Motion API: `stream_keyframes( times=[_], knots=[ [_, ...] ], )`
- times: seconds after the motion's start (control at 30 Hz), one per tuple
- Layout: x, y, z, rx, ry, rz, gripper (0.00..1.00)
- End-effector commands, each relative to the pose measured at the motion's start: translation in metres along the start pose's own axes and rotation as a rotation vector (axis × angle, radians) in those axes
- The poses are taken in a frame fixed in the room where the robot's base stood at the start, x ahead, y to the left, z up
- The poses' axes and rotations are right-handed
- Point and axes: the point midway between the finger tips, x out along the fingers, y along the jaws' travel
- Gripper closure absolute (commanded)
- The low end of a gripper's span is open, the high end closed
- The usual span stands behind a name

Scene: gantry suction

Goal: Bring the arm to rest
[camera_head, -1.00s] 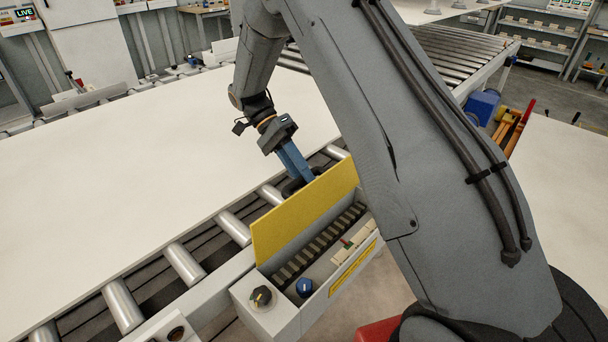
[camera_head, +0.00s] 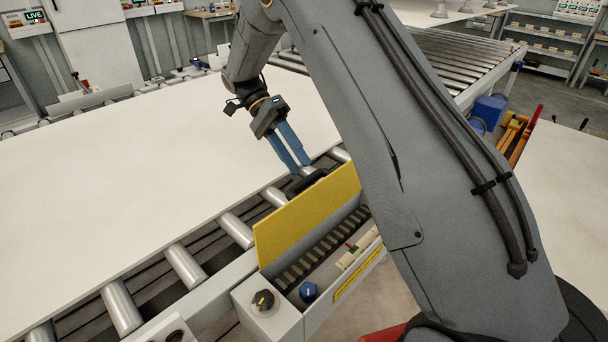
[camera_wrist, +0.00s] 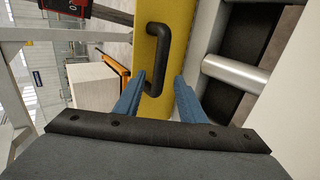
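My gripper (camera_head: 290,147) hangs over the roller conveyor, behind the yellow panel. Its two blue fingers are apart with nothing between them. In the wrist view my gripper (camera_wrist: 158,95) points at the yellow panel (camera_wrist: 181,15), which carries a black handle (camera_wrist: 159,45). The handle lies just beyond the fingertips and outside them. In the head view the yellow panel (camera_head: 300,220) stands tilted up on the grey control box. The black handle (camera_head: 306,183) shows just behind its top edge, below the fingers.
The control box (camera_head: 270,322) holds a black knob (camera_head: 263,300) and a blue knob (camera_head: 308,292). A large white board (camera_head: 120,180) lies on the conveyor to the left. Rollers (camera_head: 185,266) run along its near edge. A blue bin (camera_head: 488,110) stands at the right.

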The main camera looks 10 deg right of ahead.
Motion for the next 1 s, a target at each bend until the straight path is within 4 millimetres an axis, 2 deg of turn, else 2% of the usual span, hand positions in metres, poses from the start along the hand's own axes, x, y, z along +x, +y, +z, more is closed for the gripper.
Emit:
stream_keyframes(
  times=[0.2, 0.57, 0.67, 0.9, 1.0],
  knots=[
    [-0.019, -0.001, 0.0, -0.001, 0.0, 0.0, 0.63],
    [-0.022, 0.001, 0.001, -0.001, -0.001, 0.001, 0.63],
    [-0.026, 0.009, 0.002, -0.001, -0.001, 0.001, 0.63],
    [-0.045, 0.05, 0.008, -0.001, 0.0, 0.001, 0.63],
    [-0.05, 0.059, 0.01, -0.001, 0.0, 0.001, 0.63]
  ],
)
